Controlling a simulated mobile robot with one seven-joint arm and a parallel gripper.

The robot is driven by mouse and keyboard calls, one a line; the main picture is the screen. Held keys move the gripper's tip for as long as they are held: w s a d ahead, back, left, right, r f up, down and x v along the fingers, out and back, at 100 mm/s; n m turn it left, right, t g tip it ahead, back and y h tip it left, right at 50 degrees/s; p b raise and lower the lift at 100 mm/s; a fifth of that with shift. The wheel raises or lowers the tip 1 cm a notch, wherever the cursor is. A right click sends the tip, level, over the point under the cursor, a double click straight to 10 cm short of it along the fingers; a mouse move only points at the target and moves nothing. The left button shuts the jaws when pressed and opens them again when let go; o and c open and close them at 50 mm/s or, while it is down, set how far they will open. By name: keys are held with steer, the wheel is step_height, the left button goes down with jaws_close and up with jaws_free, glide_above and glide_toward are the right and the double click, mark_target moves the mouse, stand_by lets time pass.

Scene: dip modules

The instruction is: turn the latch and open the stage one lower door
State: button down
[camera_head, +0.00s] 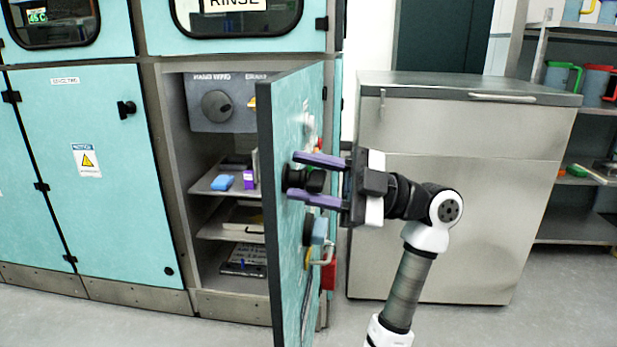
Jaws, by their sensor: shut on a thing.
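The teal lower door (292,112) stands swung out from the cabinet, seen nearly edge-on in the head view. The black latch (296,179) is on the door's outer face, near its left edge. My gripper (304,178) comes from the right, with one purple finger above the latch and one below. It is shut on the latch, whose middle is partly hidden between the fingers. Behind the door, the open compartment (182,130) shows a panel with a round knob (217,106) and shelves.
A closed teal door (90,150) is to the left. A steel cabinet (450,200) stands right of the door, behind my arm. Grey floor is clear in front.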

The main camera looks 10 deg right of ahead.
steer(key=c, duration=1.2)
jaws_free()
steer(key=shift+s+f, duration=0.25)
steer(key=shift+f, duration=0.05)
steer(key=shift+o, duration=0.5)
steer(key=shift+w+r, duration=0.1)
steer(key=shift+r, duration=0.05)
steer(key=v, duration=1.3)
steer(key=shift+d+p, duration=0.4)
